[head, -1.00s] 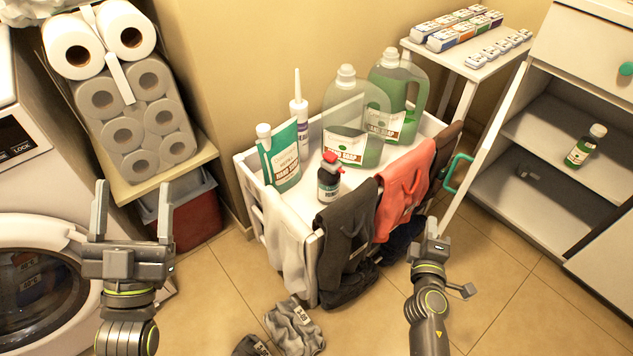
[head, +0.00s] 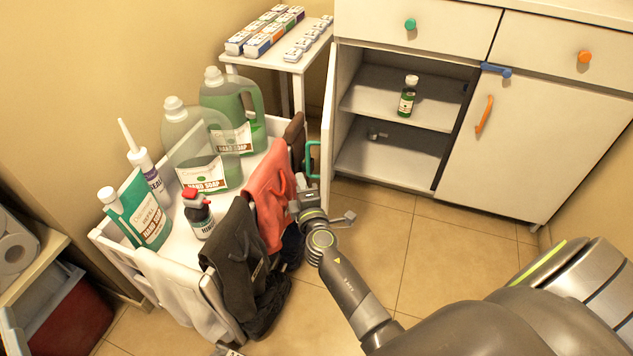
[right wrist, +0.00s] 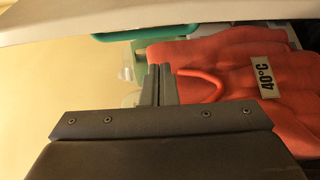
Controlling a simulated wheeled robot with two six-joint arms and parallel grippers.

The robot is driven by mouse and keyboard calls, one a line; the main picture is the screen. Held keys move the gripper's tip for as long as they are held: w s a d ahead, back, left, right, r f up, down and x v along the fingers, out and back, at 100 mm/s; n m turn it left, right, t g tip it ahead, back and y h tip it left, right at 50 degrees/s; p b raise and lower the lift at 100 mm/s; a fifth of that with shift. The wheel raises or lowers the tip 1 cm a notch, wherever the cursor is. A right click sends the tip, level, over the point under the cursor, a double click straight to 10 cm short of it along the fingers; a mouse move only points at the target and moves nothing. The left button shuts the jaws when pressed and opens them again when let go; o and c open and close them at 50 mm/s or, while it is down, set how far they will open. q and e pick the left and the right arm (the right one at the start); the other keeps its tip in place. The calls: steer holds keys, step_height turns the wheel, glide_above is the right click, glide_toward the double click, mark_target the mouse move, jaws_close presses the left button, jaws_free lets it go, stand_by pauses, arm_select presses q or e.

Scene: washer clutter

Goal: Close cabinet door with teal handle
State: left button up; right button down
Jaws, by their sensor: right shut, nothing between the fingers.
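The cabinet door (head: 327,120) stands wide open and shows nearly edge-on at the left of the open cabinet (head: 392,165). Its teal handle (head: 312,160) is on the door's left face, towards the laundry cart. My right gripper (head: 299,197) is just below and in front of the handle, near the door's free edge. In the right wrist view, my right gripper (right wrist: 158,85) is shut and empty. There the handle (right wrist: 155,33) and the white door (right wrist: 150,15) are above the fingertips, apart from them in the picture.
A white cart (head: 180,240) with soap bottles stands left of the door. A red cloth (head: 268,195) and a dark cloth (head: 240,260) hang on its side, close to my right gripper. A green bottle (head: 407,97) stands inside the cabinet. Floor before the cabinet is clear.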

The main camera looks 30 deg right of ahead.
arm_select(q)
steer(key=shift+w+a+f+n+g+p, duration=0.1)
steer(key=shift+w+f+n+g+p, duration=0.1)
steer(key=shift+f+g, duration=0.45)
steer(key=shift+w+a+f+n+g+p, duration=0.15)
steer(key=shift+f+g, duration=0.25)
steer(key=shift+f, duration=0.5)
steer(key=shift+w+a+f+n+g+p, duration=0.1)
steer(key=shift+w+f+g, duration=0.1)
steer(key=shift+f+g, duration=0.45)
arm_select(e)
steer(key=shift+s+d, duration=0.45)
steer(key=shift+d, duration=0.45)
steer(key=shift+s+d, duration=0.4)
steer(key=shift+d, duration=0.45)
arm_select(q)
steer(key=shift+f, duration=0.1)
